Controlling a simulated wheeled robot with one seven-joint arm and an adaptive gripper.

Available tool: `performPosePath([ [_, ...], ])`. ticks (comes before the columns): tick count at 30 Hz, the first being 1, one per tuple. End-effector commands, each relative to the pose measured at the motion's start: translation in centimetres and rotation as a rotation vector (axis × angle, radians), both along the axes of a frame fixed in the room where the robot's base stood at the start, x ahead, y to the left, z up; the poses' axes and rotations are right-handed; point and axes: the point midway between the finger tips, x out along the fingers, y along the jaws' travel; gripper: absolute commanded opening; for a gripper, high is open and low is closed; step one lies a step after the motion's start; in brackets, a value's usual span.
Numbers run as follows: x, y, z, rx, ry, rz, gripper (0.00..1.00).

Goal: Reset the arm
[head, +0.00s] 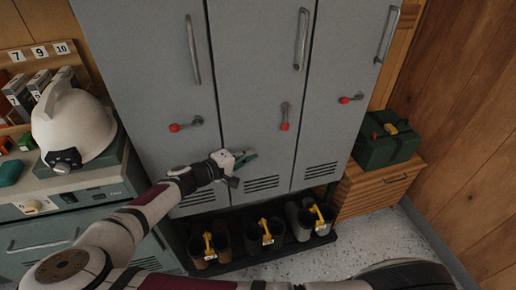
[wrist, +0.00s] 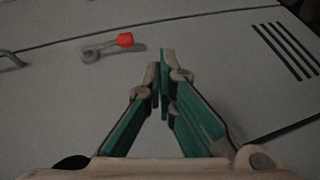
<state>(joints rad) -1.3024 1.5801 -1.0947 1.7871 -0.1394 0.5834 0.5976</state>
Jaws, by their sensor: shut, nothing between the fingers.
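My gripper (head: 244,158) is in front of the lower part of the middle grey locker door (head: 255,80) in the head view. Its teal fingers (wrist: 160,78) are shut with nothing between them in the wrist view. The fingers point toward the grey door surface; whether they touch it I cannot tell. A latch with a red knob (wrist: 125,40) lies just beyond the fingertips, to their left, in the wrist view. My arm reaches in from the lower left of the head view.
Three locker doors carry red-knobbed latches (head: 284,126). Boots with yellow tags (head: 266,232) stand on a low rack below. A white helmet (head: 72,125) sits on a grey unit at left. A green case (head: 386,140) rests on a wooden cabinet (head: 375,190) at right. Speckled floor (head: 330,250) shows in front.

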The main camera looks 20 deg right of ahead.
Motion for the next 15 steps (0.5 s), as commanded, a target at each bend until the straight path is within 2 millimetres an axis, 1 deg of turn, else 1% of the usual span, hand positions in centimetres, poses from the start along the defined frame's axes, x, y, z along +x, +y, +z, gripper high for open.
performPosePath([
  [4,-0.32,0.65,-0.06,0.000,0.000,0.000,0.00],
  [15,-0.36,0.71,-0.06,0.000,0.000,0.000,0.00],
])
